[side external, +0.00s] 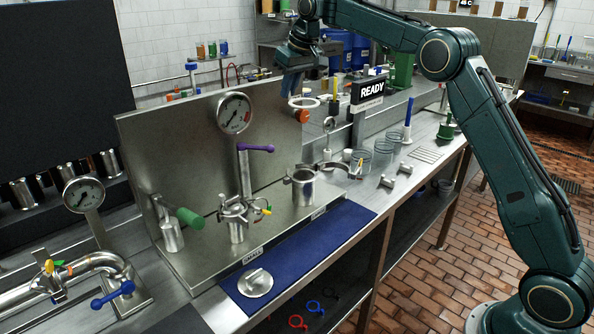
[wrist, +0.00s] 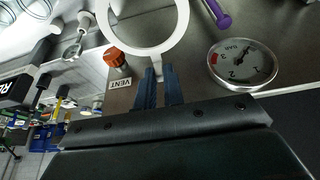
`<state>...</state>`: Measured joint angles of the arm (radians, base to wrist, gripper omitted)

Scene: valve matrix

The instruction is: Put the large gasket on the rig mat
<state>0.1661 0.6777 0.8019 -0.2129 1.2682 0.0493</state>
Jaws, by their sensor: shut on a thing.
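The large gasket (side external: 304,102) is a pale flat ring with a small tab. My gripper (side external: 291,88) is shut on this tab and holds the ring in the air near the top right of the steel back panel. In the wrist view the ring (wrist: 138,53) extends ahead of the blue fingertips (wrist: 157,74), gripped at its near edge. The rig mat (side external: 325,240) is a dark blue strip along the bench front, below and well away from my gripper. A round metal lid with a handle (side external: 256,282) lies on its left end.
The steel back panel (side external: 185,150) carries a gauge (side external: 234,113) and an orange knob (side external: 302,116) close to the gasket. A READY sign (side external: 370,90) is to the right. The mat's middle and right are clear.

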